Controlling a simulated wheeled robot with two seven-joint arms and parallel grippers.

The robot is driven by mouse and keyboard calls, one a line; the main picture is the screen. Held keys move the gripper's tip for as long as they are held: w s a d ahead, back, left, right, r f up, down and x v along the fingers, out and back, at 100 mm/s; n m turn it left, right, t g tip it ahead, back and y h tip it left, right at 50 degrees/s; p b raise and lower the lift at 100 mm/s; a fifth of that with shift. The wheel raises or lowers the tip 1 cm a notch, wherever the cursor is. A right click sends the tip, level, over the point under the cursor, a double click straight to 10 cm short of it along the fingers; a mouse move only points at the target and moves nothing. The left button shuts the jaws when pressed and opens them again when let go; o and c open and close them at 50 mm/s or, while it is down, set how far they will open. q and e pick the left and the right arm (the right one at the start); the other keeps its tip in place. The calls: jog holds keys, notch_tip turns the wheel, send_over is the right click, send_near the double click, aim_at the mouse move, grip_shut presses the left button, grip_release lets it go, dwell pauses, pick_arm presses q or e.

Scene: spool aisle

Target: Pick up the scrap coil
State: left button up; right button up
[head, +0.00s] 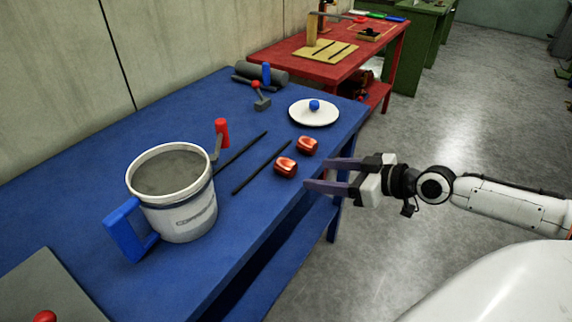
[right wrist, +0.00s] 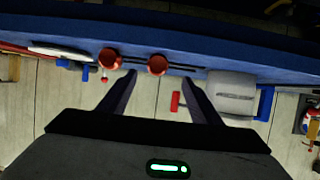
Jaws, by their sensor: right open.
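Two small red coil-like pieces with pale markings lie near the right edge of the blue table (head: 90,165): a farther one (head: 308,146) and a nearer one (head: 285,167). I cannot tell which is the scrap coil. My right gripper (head: 317,175) is open and empty, just right of the nearer piece, its fingers pointing left towards it. In the right wrist view, the nearer piece (right wrist: 157,64) appears beyond and between the fingertips, and the farther piece (right wrist: 110,58) is left of them. Neither is touched, as far as I can see. My left gripper is not in view.
A large white bucket (head: 187,223) with a blue handle stands left of the pieces. Two dark rods (head: 260,168) lie beside them. A white plate (head: 301,117) with a blue knob is farther back. A red table (head: 290,51) stands beyond.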

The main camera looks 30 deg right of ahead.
aim_at(294, 166)
jog(key=shift+w+r+x, duration=0.1)
jog(key=shift+r+x, duration=0.05)
jog(key=shift+x, duration=1.6)
jog(key=shift+w+r+x, duration=0.1)
jog(key=shift+r+x, duration=0.05)
jog(key=shift+x, duration=1.55)
jog(key=shift+w+r+x, duration=0.1)
jog(key=shift+x, duration=1.65)
jog(key=shift+s+d, duration=0.1)
jog(key=shift+d, duration=0.1)
jog(key=shift+c, duration=0.2)
jog(key=c, duration=1.2)
jog(key=shift+o, duration=0.2)
jog(key=shift+r, duration=0.15)
